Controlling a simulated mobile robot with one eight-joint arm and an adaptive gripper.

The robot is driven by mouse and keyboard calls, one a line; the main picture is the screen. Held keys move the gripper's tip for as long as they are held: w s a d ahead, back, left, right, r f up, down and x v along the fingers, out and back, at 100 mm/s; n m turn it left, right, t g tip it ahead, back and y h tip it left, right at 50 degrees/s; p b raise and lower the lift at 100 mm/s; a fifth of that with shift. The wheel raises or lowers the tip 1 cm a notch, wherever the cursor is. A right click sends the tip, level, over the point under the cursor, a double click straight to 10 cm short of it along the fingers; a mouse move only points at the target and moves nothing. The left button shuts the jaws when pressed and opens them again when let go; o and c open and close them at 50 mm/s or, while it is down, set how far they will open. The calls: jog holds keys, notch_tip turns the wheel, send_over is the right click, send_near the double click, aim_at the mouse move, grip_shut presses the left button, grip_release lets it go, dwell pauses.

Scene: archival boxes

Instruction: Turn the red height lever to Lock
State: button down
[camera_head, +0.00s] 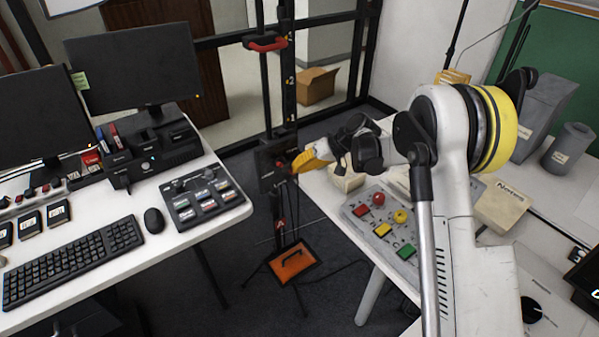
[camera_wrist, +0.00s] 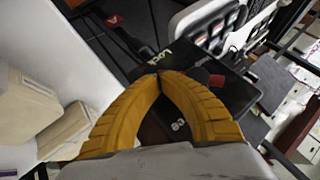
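The red lever (camera_head: 280,164) shows as a small red tip on a black panel (camera_head: 268,158) on the dark upright post. In the wrist view the red lever (camera_wrist: 217,81) lies just right of my right finger, on the black panel (camera_wrist: 245,92). My gripper (camera_head: 300,163) has yellow fingers and is close to the panel's right side. In the wrist view its fingertips (camera_wrist: 159,75) meet, with nothing seen between them. The lever's base is partly hidden.
A red handle (camera_head: 265,42) sits higher on the post. An orange pedal (camera_head: 292,262) is on the floor below. The left desk holds a keyboard (camera_head: 75,262) and button box (camera_head: 203,200). The right table carries a coloured-button panel (camera_head: 360,226) and a cream box (camera_head: 502,206).

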jog(key=shift+s+a+f, duration=0.15)
jog(key=shift+a+f, duration=0.2)
jog(key=shift+f, duration=0.35)
jog(key=shift+r, duration=0.15)
jog(key=shift+r, duration=0.7)
